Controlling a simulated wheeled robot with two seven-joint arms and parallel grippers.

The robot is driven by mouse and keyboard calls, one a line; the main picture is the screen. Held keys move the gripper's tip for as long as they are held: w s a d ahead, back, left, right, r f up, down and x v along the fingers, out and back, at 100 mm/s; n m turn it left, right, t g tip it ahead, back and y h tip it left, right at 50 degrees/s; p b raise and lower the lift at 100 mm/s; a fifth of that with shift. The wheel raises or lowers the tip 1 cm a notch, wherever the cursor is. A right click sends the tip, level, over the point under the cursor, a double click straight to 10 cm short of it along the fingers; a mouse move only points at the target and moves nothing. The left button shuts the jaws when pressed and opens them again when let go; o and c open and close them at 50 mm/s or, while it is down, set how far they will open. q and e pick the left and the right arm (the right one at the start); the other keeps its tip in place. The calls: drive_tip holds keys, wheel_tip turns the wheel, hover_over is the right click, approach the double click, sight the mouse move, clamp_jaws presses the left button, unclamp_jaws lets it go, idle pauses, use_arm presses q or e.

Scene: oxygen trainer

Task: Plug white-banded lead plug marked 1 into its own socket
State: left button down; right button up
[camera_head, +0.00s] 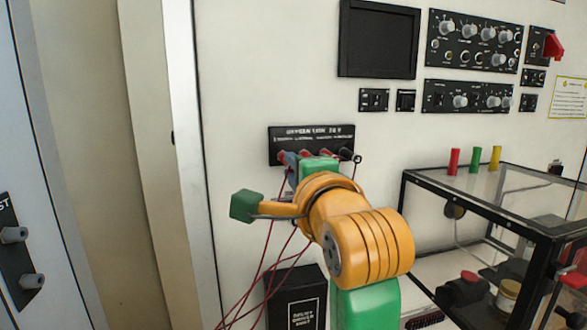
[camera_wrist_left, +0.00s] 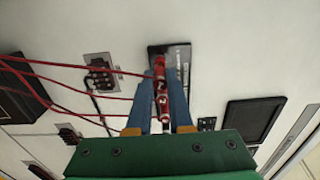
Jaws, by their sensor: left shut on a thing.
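My left gripper (camera_head: 291,163) reaches up to the small black socket panel (camera_head: 311,133) on the white wall. In the left wrist view its two blue fingers (camera_wrist_left: 160,108) are shut on a red plug (camera_wrist_left: 160,88) with white bands or marks; its number is not readable. The plug points at the black panel (camera_wrist_left: 182,63); whether its tip is in a socket cannot be told. In the head view, red plug ends and a black one (camera_head: 346,154) show along the panel's lower edge, partly hidden by my gripper. My right gripper is not in view.
Red leads (camera_head: 262,270) hang below the panel near a black box (camera_head: 297,300). A clear-topped, black-framed case (camera_head: 480,189) with red, green and yellow posts stands at the right. Control panels (camera_head: 475,40) and a dark screen (camera_head: 379,39) are above.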

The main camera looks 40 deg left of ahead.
use_arm(q)
drive_tip(key=shift+x, duration=1.15)
drive_tip(key=shift+r, duration=0.1)
drive_tip(key=c, duration=0.9)
unclamp_jaws()
drive_tip(key=shift+o, duration=0.8)
drive_tip(key=shift+w+a, duration=0.15)
drive_tip(key=b+v, duration=0.3)
drive_tip(key=v, duration=0.4)
